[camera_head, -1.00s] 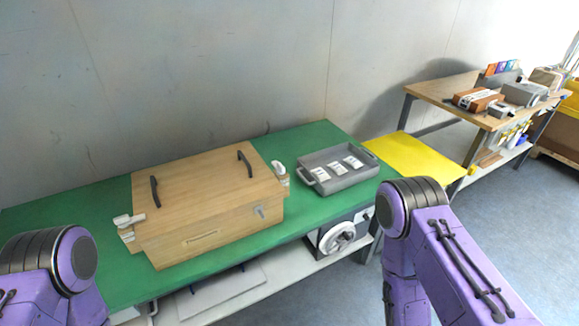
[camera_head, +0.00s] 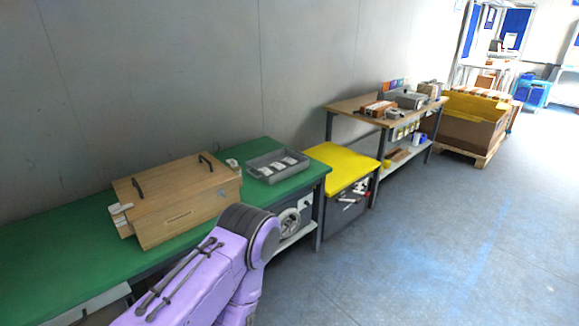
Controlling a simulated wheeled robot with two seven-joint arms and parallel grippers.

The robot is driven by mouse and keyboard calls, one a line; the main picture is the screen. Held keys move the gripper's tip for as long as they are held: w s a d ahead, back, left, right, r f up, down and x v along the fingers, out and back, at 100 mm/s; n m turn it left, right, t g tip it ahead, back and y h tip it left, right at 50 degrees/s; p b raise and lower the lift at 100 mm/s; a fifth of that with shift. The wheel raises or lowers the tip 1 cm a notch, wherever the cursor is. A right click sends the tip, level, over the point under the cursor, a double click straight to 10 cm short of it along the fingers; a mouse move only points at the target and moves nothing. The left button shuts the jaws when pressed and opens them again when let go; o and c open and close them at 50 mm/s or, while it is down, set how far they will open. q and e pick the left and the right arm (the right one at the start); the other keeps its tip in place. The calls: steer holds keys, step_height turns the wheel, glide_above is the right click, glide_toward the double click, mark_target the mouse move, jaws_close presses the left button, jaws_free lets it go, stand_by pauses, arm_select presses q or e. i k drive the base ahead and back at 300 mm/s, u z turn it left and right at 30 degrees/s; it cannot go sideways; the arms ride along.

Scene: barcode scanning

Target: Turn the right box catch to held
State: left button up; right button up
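The wooden box (camera_head: 178,198) stands closed on the green-topped bench (camera_head: 60,226), with two dark handles on its lid. Its right catch (camera_head: 232,163) is a small white piece at the right end, seen small, so its setting cannot be told. The left catch (camera_head: 120,209) is a white piece at the left end. A small grey fitting on the box's front is partly near my arm. My purple arm reaches up from the bottom, in front of the bench. Neither gripper shows in the view.
A grey tray (camera_head: 277,167) with white labelled items sits right of the box. A yellow-topped cabinet (camera_head: 341,166) and a wooden table (camera_head: 352,104) with boxes stand farther right. A cardboard crate (camera_head: 470,123) is on a pallet beyond. The floor (camera_head: 420,240) at right is clear.

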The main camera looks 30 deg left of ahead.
mark_target(233, 163)
steer(key=z, duration=0.2)
steer(key=i, duration=1.5)
steer(key=u, duration=1.35)
steer(key=i, duration=0.65)
steer(key=u, duration=0.7)
